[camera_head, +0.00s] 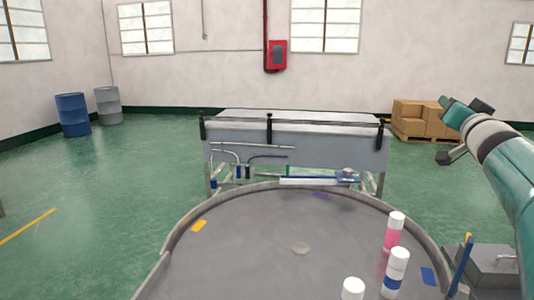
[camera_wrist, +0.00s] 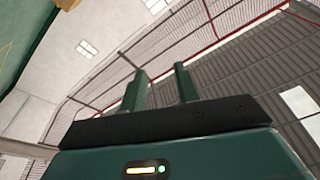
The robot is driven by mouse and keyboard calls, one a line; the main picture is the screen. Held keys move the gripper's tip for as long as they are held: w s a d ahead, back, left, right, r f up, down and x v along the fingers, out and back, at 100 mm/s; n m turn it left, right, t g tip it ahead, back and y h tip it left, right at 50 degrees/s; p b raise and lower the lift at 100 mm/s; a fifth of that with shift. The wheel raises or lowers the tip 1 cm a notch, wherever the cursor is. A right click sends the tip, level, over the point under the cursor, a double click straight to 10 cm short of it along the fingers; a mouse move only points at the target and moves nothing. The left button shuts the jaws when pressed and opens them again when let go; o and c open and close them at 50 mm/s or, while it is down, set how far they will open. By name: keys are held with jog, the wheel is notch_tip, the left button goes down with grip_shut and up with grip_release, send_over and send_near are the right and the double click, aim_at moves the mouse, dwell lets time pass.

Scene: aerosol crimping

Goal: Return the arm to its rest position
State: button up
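My arm reaches up along the right side of the head view, with its end raised above the floor beyond the round table. My gripper (camera_wrist: 160,69) shows in the wrist view as two green fingers with a clear gap between them. It is open and holds nothing. The wrist camera looks up towards the walls and roof, and no can is near the fingers. In the head view the end of the arm is small, and its fingers are hard to make out.
A round grey table (camera_head: 240,262) fills the front. On its right stand a pink can (camera_head: 392,238), a white-and-blue can (camera_head: 395,272) and a white-capped can (camera_head: 353,289). A long bench (camera_head: 300,145) stands behind. Boxes (camera_head: 407,108) sit far right; open floor lies left.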

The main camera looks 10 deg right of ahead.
jog(key=s+a+f+n+g+y, duration=0.2)
jog(key=s+a+f+g, duration=0.2)
jog(key=s+a+f, duration=0.4)
jog(key=s+a+f+n+g+y, duration=0.2)
jog(key=s+a+f+g, duration=0.3)
jog(key=a+f, duration=0.9)
jog(key=s+a+f+n+g+y, duration=0.2)
jog(key=s+a+f+n+g, duration=0.2)
jog(key=s+a+f, duration=0.7)
jog(key=shift+s+a+f+g, duration=0.15)
jog(key=shift+s+a+g, duration=0.15)
jog(key=shift+a, duration=0.3)
jog(key=shift+d, duration=0.1)
